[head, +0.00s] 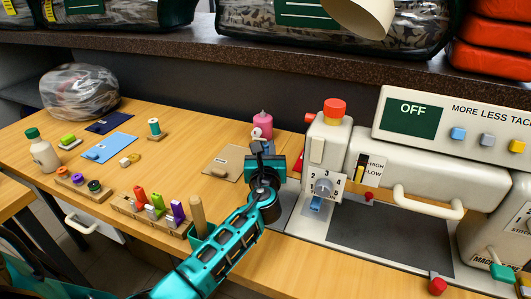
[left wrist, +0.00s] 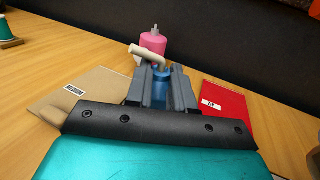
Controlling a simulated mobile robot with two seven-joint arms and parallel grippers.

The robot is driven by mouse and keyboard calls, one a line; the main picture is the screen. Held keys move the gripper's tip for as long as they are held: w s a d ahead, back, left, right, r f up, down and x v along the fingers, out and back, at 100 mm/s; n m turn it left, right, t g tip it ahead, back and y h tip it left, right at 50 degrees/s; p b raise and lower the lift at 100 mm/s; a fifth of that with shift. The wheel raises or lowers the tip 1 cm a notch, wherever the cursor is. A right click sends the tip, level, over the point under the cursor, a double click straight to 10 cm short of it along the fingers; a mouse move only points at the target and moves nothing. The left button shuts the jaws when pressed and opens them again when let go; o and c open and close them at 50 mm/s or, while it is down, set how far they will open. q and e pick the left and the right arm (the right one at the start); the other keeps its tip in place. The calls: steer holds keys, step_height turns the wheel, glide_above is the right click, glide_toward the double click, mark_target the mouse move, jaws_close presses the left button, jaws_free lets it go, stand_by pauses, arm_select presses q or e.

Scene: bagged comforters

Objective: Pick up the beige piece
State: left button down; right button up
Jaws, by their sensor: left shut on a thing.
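The beige piece (head: 222,164) is a flat, pale brown square lying on the wooden table. It also shows in the left wrist view (left wrist: 82,92), with a small label, left of my fingers. My left gripper (head: 257,144) is just to the right of the beige piece in the head view, apart from its main visible area. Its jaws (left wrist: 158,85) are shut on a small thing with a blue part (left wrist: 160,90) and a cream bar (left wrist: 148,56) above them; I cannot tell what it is. My right gripper is not in view.
A pink bottle (head: 263,125) stands behind my left gripper, and a red piece (left wrist: 225,100) lies to its right. The cream machine (head: 430,165) fills the right side. A peg rack (head: 150,212) and blue piece (head: 108,146) are at left.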

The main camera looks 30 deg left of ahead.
arm_select(q)
steer(key=c, duration=1.4)
jaws_free()
steer(key=shift+f, duration=0.15)
steer(key=o, duration=0.4)
